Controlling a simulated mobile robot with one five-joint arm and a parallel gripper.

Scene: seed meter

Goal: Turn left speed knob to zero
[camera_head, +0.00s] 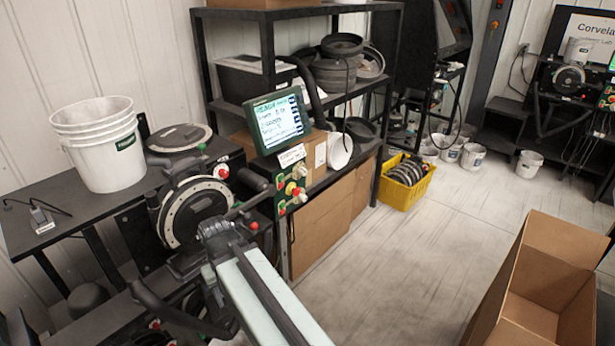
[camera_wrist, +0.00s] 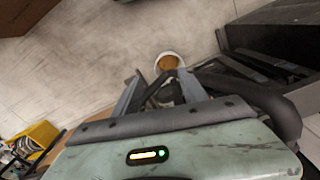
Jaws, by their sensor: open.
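The control panel (camera_head: 291,190) with several small round knobs and buttons sits below the green-framed screen (camera_head: 279,122), right of the seed meter (camera_head: 194,214). Which knob is the left speed knob, and where it points, is too small to tell. My gripper (camera_head: 213,229) is at the far end of my pale green arm, in front of the seed meter and lower left of the panel, apart from the knobs. In the wrist view my gripper (camera_wrist: 160,84) is open and empty, with its two fingers spread. No knob shows in that view.
White stacked buckets (camera_head: 102,150) stand on the black bench at left. A yellow crate (camera_head: 407,183) is by the shelf. An open cardboard box (camera_head: 540,290) is at lower right. The floor between is clear. A bucket with orange contents (camera_wrist: 168,62) is beyond my fingers.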

